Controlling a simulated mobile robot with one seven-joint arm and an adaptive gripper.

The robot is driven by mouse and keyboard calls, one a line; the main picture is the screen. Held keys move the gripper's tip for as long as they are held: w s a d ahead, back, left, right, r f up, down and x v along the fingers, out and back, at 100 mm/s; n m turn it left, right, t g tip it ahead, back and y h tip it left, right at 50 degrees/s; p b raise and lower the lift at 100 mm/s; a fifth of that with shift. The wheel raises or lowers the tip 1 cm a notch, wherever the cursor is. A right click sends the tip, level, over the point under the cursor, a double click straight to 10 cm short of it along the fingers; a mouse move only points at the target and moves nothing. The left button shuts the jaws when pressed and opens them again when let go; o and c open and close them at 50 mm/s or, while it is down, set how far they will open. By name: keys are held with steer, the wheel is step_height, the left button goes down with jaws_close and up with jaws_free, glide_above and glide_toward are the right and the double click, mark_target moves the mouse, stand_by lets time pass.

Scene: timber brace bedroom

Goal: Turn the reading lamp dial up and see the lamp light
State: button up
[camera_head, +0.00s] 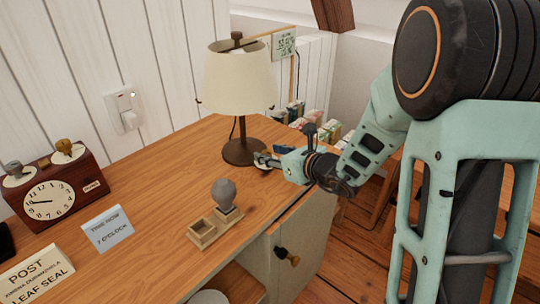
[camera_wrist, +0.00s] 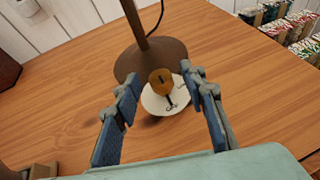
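The reading lamp has a cream shade (camera_head: 239,80) and a dark brown stem and round base (camera_head: 238,152) on the wooden desk. Its shade shows no clear glow. The dial, a brown knob (camera_wrist: 160,80) on a white round plate (camera_wrist: 155,103), sits right in front of the base in the wrist view. A dark mark shows on the knob's top. My gripper (camera_head: 262,161) is beside the lamp base, fingers open. In the wrist view the fingers (camera_wrist: 162,78) stand on either side of the knob, with gaps visible. In the head view my gripper mostly hides the dial.
A wooden clock (camera_head: 60,190), signs (camera_head: 107,229) and a wooden holder with a grey knob-topped stamp (camera_head: 222,196) stand on the desk. A wall switch (camera_head: 127,110) is behind. Packets (camera_head: 296,110) stand beyond the desk's far edge. The desk between clock and lamp is clear.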

steer(key=shift+w+a+f, duration=0.1)
steer(key=shift+w+a, duration=0.05)
steer(key=shift+w, duration=0.05)
jaws_close()
